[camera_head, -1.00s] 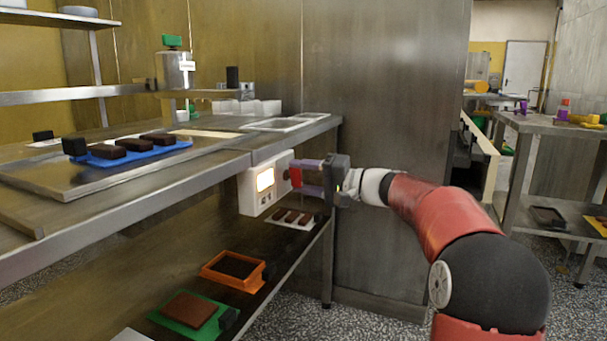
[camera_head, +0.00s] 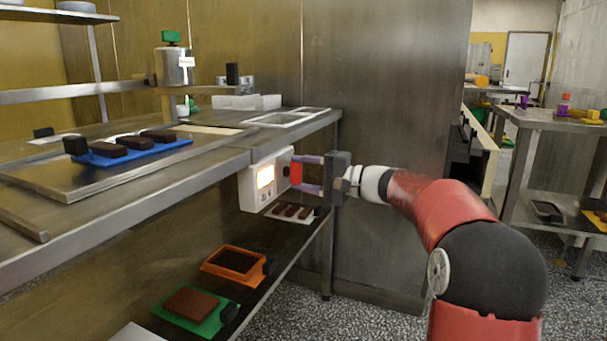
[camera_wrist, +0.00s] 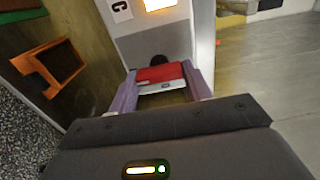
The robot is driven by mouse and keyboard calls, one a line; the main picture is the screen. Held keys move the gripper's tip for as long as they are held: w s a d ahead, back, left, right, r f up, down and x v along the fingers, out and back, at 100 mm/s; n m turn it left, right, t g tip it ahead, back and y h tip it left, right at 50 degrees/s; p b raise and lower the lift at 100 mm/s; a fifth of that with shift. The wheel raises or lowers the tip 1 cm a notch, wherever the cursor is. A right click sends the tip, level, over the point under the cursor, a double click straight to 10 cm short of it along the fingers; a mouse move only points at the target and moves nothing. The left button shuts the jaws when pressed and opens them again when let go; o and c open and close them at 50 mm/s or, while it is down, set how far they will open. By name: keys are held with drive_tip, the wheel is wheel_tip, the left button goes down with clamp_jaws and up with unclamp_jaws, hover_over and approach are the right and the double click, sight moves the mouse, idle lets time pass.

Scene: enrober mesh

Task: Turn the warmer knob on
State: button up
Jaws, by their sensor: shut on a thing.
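The warmer (camera_head: 252,190) is a white box with a lit panel, fixed under the front edge of the steel counter. Its red knob (camera_head: 296,172) on a dark round base faces right, towards my arm. My gripper (camera_head: 298,174) reaches in from the right, with its purple fingers above and below the red knob. In the wrist view my gripper (camera_wrist: 160,75) has the red knob (camera_wrist: 158,73) between its fingertips, and it is shut on it. The warmer (camera_wrist: 155,38) with its lit panel shows beyond. The fingers partly hide the knob.
The counter (camera_head: 110,195) above holds a blue tray (camera_head: 130,155) with dark bars. The shelf below holds an orange frame (camera_head: 232,280) and a green tray (camera_head: 185,322). A steel wall panel (camera_head: 390,130) stands behind my arm.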

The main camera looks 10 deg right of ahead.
drive_tip(key=o, duration=1)
drive_tip(key=shift+d, duration=0.1)
drive_tip(key=v, duration=0.7)
drive_tip(key=shift+s+d, duration=0.25)
drive_tip(key=shift+d, duration=0.05)
drive_tip(key=shift+a, duration=0.1)
drive_tip(key=s+a+f+n+g+h+p, duration=0.1)
drive_tip(key=s+a+f+g+h+p, duration=0.15)
drive_tip(key=s+a, duration=0.4)
drive_tip(key=s+a+f+n+g+h+p, duration=0.1)
drive_tip(key=s+a+f+n+g+h, duration=0.2)
drive_tip(key=s+a, duration=0.4)
drive_tip(key=s+d+f+n+h+p, duration=0.1)
drive_tip(key=s+d+f+h, duration=0.1)
drive_tip(key=s, duration=0.4)
drive_tip(key=s+d+f+n+h+p, duration=0.1)
drive_tip(key=s+d+f+h, duration=0.1)
drive_tip(key=s+h, duration=0.2)
drive_tip(key=s+d+f+n+h+p, duration=0.1)
drive_tip(key=s+d+f+h, duration=0.1)
drive_tip(key=s, duration=0.7)
drive_tip(key=shift+s+d+f+t+h, duration=0.25)
drive_tip(key=shift+s+d+f+h, duration=0.15)
drive_tip(key=shift+f+h, duration=0.15)
